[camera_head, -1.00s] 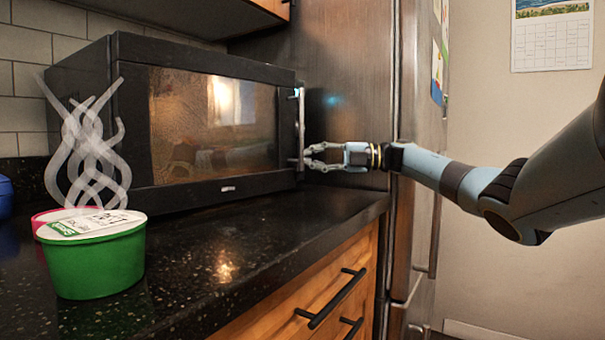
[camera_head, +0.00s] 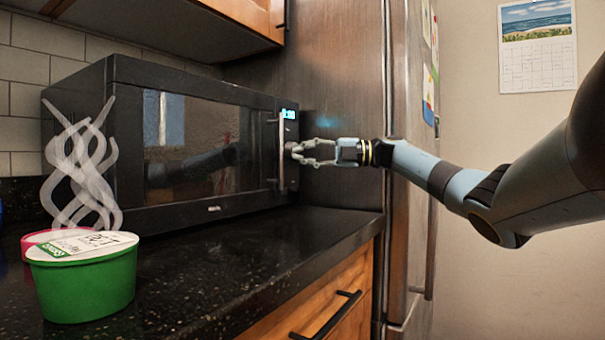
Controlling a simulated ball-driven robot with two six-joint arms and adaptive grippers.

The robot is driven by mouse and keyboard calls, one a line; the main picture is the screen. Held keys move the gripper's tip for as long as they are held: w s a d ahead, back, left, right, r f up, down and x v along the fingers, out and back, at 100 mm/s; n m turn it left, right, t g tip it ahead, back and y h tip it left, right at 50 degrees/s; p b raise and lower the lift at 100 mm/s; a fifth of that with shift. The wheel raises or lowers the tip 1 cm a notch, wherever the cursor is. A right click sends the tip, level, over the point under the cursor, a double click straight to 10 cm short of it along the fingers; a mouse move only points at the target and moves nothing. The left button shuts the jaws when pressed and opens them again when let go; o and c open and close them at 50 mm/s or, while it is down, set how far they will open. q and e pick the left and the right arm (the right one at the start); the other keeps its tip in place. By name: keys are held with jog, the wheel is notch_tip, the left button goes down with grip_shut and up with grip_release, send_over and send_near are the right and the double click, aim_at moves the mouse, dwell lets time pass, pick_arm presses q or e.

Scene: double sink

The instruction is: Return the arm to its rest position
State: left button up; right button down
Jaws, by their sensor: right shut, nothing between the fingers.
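My right arm comes in from the right. Its gripper (camera_head: 291,150) is shut and empty at the right end of the black microwave (camera_head: 130,190), in front of or beside its vertical handle (camera_head: 281,150). I cannot tell whether the fingertips touch the handle. The microwave door (camera_head: 190,145) looks closed and its glass is dark. A small lit display (camera_head: 288,114) shows at its upper right. My left gripper is not in view.
A green cup (camera_head: 84,285) with a white lid and steam marks stands on the dark counter (camera_head: 260,235) at the front left. A reddish cup (camera_head: 40,238) is partly hidden behind it. A steel fridge (camera_head: 402,200) stands at the right. The counter's middle is clear.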

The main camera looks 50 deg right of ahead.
jog(key=shift+r, duration=2.2)
jog(key=shift+r, duration=0.1)
